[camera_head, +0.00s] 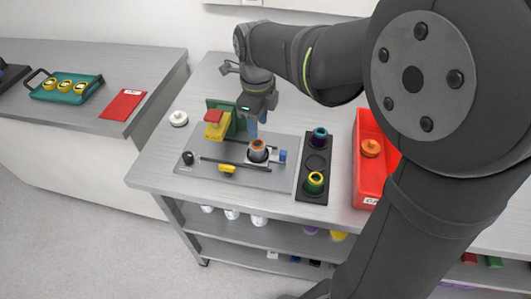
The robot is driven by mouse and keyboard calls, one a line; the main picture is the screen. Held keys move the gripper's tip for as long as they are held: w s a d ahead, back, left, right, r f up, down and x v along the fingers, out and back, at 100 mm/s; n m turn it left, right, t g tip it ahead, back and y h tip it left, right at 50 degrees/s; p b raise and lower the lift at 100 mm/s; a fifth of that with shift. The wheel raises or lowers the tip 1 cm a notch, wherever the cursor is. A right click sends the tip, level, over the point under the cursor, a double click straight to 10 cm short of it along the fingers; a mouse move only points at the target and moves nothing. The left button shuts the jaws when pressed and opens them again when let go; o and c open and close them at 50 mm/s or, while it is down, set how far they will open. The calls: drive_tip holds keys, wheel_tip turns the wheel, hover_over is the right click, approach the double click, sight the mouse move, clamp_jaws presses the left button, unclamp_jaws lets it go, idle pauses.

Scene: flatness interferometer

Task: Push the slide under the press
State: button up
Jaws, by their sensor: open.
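The press (219,121) is a green upright with a yellow body and a red top, at the back left of a grey base plate (205,175). Dark rails run left to right across the plate in front of it. The slide (270,160) seems to be the pale carriage at the right of the rails, clear of the press. A dark round part with a copper-coloured top (258,149) sits on it. My gripper (253,131) is open and points down, with blue fingers just behind and above this part. The picture is too small to show contact.
A black holder (317,161) with two ringed parts stands right of the plate. Beyond it is a red bin (366,191) with an orange part.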

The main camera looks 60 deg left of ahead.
wheel_tip(320, 180, up, 8)
drive_tip(key=n, duration=0.2)
hover_over(283, 152)
wheel_tip(283, 152, down, 18)
drive_tip(key=shift+r, duration=0.25)
clamp_jaws()
